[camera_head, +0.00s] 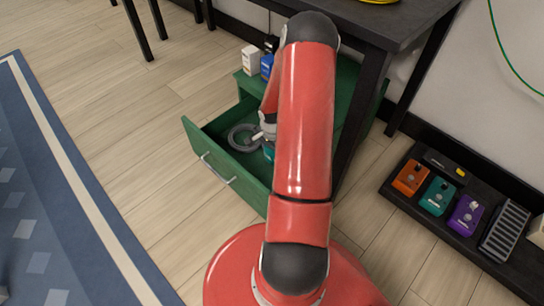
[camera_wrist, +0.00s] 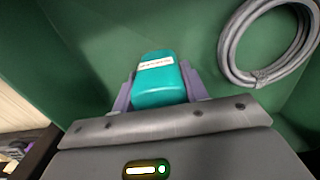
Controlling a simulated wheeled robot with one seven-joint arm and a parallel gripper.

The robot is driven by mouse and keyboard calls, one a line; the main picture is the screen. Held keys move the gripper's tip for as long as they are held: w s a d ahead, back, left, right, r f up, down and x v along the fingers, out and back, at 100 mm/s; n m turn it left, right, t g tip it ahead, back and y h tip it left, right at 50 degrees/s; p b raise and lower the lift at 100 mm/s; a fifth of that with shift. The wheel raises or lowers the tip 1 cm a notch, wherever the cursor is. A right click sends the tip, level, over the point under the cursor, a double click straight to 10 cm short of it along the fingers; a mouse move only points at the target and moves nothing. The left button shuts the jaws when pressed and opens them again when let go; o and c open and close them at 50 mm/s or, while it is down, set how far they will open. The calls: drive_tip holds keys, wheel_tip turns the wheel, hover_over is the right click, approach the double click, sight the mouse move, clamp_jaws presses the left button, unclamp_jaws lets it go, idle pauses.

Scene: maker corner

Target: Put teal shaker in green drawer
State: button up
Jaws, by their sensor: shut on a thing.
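The teal shaker (camera_wrist: 160,90) has a white label and sits between the two fingers of my gripper (camera_wrist: 160,88) in the wrist view. My gripper is shut on it. In the head view a small teal patch of the shaker (camera_head: 268,152) shows beside my arm, inside the open green drawer (camera_head: 226,178). My arm hides most of the gripper and shaker there. The green drawer wall and floor (camera_wrist: 110,40) surround the shaker in the wrist view. Whether the shaker touches the drawer floor, I cannot tell.
A grey coiled cable (camera_head: 236,138) lies in the drawer; the wrist view shows it right of the shaker (camera_wrist: 232,50). A white box (camera_head: 250,60) and a blue box (camera_head: 266,66) stand on the green cabinet (camera_head: 243,82). A dark table (camera_head: 375,22) overhangs it. Pedals sit on a black board (camera_head: 402,207).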

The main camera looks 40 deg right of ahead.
drive_tip(key=shift+f, duration=1.15)
drive_tip(key=shift+f+b, duration=0.25)
drive_tip(key=shift+b, duration=0.05)
drive_tip(key=o, duration=1)
drive_tip(key=shift+r, duration=0.1)
